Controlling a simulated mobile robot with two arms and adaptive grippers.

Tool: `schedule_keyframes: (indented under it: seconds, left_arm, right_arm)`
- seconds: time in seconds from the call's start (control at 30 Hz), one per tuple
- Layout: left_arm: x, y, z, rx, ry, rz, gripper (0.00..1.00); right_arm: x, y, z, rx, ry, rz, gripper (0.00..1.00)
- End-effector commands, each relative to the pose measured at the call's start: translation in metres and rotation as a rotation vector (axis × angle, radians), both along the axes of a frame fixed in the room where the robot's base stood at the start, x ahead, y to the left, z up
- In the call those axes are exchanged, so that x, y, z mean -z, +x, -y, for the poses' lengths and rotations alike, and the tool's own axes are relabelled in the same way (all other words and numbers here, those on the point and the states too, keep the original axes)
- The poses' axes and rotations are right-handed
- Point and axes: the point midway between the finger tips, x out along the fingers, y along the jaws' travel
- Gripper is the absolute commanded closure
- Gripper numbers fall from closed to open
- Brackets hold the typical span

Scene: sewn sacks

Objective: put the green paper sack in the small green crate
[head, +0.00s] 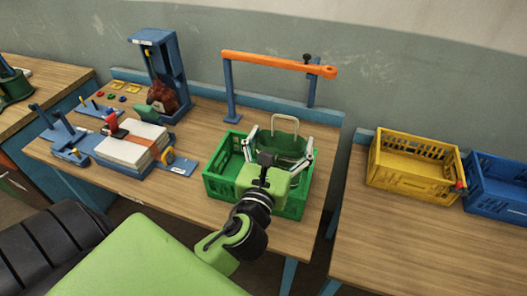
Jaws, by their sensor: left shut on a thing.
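The small green crate (216,188) stands on the wooden table in the middle of the head view. My left gripper (281,141) is over the crate's right half, its two fingers spread to either side of the green paper sack (290,146) and shut on it. The sack has a pale handle loop standing up at its top. It shows within the crate's outline; my gripper hides its lower part, so I cannot tell whether it touches the crate's floor. My right gripper is not in view.
An orange bar (275,63) on blue posts stands just behind the crate. To the left are a strapped stack of white sheets (131,149) and a blue stand (172,60) with a reddish-brown thing. A yellow crate (408,184) and a blue crate (497,201) stand on the right table.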

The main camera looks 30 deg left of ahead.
Motion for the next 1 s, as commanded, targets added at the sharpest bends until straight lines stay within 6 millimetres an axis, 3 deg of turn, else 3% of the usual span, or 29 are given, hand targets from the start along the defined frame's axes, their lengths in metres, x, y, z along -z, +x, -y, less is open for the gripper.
schedule_keyframes:
  seconds: [0.17,0.2,0.4,0.57,0.8,1.0]
  left_arm:
    - [0.018,0.02,-0.04,-0.002,0.007,-0.002,0.48]
    - [0.031,0.023,-0.045,-0.003,0.003,-0.003,0.48]
    - [0.06,0.035,-0.067,-0.001,0.002,-0.002,0.48]
    - [0.069,0.039,-0.074,-0.001,-0.001,0.001,0.48]
    - [0.103,0.042,-0.08,-0.001,-0.001,-0.001,0.48]
    - [0.107,0.042,-0.08,0.0,-0.001,0.001,0.48]
  right_arm:
    - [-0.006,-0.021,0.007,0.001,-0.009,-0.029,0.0]
    - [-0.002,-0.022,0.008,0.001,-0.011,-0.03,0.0]
    - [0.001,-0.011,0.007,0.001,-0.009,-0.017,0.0]
    - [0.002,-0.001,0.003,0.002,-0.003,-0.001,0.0]
    - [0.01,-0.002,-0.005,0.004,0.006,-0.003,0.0]
    - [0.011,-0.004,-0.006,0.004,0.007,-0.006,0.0]
